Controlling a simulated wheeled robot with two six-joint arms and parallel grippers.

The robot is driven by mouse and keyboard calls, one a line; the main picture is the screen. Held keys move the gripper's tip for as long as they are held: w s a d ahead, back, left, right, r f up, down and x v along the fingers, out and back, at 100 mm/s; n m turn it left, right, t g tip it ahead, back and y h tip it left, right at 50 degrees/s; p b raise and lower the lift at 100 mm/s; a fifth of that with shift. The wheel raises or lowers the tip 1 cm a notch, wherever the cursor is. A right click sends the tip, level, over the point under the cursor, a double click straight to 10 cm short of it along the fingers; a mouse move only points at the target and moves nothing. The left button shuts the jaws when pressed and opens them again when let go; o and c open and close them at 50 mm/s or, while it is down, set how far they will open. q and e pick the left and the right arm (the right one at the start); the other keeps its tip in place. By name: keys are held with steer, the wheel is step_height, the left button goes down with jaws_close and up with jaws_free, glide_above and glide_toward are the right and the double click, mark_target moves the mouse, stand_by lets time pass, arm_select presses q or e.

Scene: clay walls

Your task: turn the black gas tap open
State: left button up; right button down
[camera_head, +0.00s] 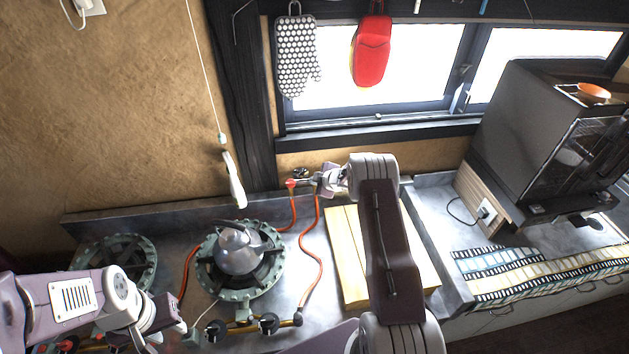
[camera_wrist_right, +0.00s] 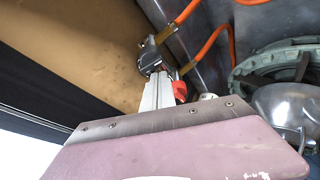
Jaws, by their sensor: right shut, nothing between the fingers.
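In the right wrist view a dark tap body (camera_wrist_right: 150,58) shows just beyond my fingertips. My right gripper (camera_head: 312,181) is shut and empty, close beside the tap; its fingers (camera_wrist_right: 157,93) also show in the right wrist view. I cannot tell whether they touch the tap. A red part (camera_head: 291,184) sits just below the black tap. My left gripper (camera_head: 188,334) is low at the left near the burners; its jaws are unclear.
A gas burner (camera_head: 272,283) with a metal kettle (camera_head: 238,252) stands left of centre. A second burner (camera_head: 135,255) is at the left. Orange hoses (camera_head: 315,262) cross the worktop. A wooden board (camera_head: 345,250) lies partly under my right arm. A dark oven (camera_head: 525,125) stands at the right.

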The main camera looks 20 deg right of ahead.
steer(key=s+a+r+b, duration=0.2)
steer(key=s+r, duration=0.3)
steer(key=r, duration=0.2)
steer(key=shift+s+a+r+b, duration=0.15)
steer(key=shift+s+b, duration=0.15)
steer(key=shift+a, duration=0.1)
